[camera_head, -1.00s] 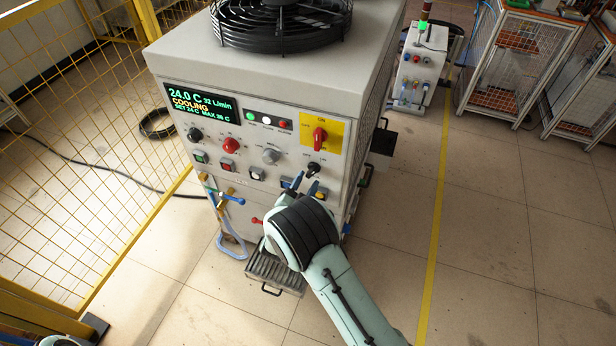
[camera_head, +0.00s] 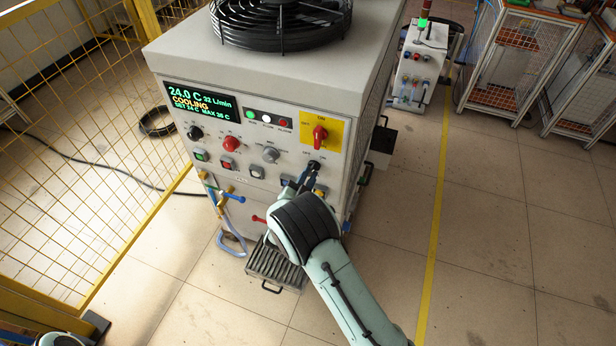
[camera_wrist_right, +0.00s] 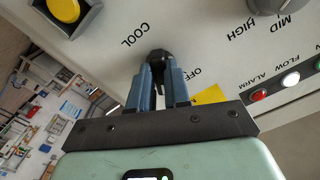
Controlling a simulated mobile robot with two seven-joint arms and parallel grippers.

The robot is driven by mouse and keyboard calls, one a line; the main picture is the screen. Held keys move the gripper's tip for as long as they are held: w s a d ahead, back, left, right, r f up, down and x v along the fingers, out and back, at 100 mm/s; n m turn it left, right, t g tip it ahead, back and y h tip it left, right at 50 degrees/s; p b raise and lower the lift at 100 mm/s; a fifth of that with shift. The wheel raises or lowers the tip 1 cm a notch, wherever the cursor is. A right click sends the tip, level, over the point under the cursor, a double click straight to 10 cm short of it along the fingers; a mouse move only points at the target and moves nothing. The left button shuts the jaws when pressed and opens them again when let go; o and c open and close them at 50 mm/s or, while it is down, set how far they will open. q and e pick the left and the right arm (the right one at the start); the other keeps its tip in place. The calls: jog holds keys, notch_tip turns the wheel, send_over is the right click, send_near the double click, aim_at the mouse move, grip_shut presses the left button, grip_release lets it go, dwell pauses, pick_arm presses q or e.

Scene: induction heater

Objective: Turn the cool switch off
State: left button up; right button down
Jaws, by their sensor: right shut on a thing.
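The cool switch is a black rotary knob (camera_head: 314,167) on the right of the machine's front panel, below the red switch on its yellow plate. In the right wrist view the knob (camera_wrist_right: 159,56) sits between the words COOL and OFF. My right gripper (camera_head: 306,179) reaches up to it from below. In the wrist view its blue fingers (camera_wrist_right: 160,77) are closed on both sides of the knob. The knob's pointer direction is hard to make out. The display (camera_head: 201,101) reads 24.0 C and COOLING. My left gripper is not clearly visible.
A red switch (camera_head: 320,135) is just above the cool switch. A yellow button (camera_wrist_right: 63,10) is close by in the wrist view.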

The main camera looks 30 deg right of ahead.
jog(key=n, duration=0.3)
pick_arm(q)
jog(key=shift+w+r+p, duration=0.4)
jog(key=shift+r+p, duration=0.25)
jog(key=shift+r, duration=0.1)
pick_arm(e)
jog(key=n, duration=0.4)
jog(key=shift+s+d, duration=0.1)
jog(key=shift+n, duration=0.3)
jog(key=c, duration=1.1)
grip_release()
jog(key=shift+s, duration=0.1)
pick_arm(q)
jog(key=shift+s+f+b, duration=0.3)
jog(key=shift+f+b, duration=0.2)
jog(key=shift+f, duration=0.05)
jog(key=shift+s+f+b, duration=0.25)
jog(key=shift+f+b, duration=0.2)
jog(key=shift+f, duration=0.05)
pick_arm(e)
jog(key=v, duration=1.3)
jog(key=shift+s, duration=0.1)
